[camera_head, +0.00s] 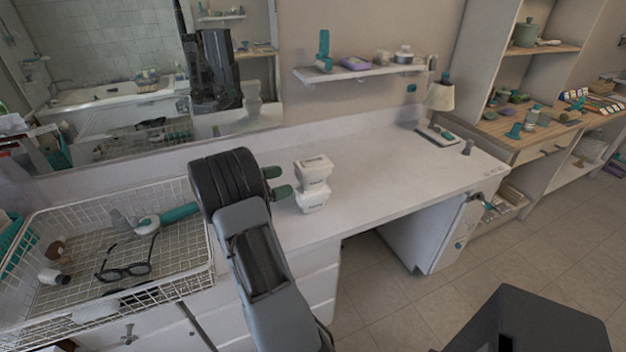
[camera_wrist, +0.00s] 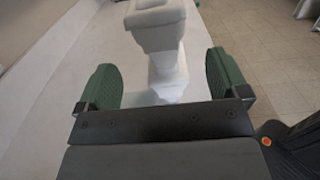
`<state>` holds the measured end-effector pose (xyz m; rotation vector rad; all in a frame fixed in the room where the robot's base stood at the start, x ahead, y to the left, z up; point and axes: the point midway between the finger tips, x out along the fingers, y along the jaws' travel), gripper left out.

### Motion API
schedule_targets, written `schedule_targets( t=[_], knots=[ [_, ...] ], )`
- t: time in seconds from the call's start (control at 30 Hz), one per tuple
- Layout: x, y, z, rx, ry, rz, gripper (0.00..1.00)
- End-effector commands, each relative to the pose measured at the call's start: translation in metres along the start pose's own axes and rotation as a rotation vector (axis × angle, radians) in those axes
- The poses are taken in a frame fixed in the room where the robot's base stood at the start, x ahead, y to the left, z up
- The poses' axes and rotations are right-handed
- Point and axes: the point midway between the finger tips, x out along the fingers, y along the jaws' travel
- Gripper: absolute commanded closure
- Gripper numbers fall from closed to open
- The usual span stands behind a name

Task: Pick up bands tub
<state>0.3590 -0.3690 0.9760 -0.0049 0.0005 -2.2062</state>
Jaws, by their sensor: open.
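Contact with the fingers does not show.
A white wire basket (camera_head: 207,240) with glasses (camera_head: 127,271) and a teal-handled brush (camera_head: 165,217) is at left. A wall shelf (camera_head: 360,72) hangs behind. The counter (camera_head: 385,165) right of the tubs is clear.

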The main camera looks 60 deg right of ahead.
Motion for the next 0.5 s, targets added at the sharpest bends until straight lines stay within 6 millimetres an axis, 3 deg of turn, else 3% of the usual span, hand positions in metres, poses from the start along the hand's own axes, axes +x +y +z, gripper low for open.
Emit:
schedule_targets(
  t=[0.2,0.5],
  knots=[
    [0.03,-0.001,0.001,0.001,0.001,-0.003,0.07],
    [0.05,-0.001,0.001,0.001,0.003,-0.002,0.07]
  ],
)
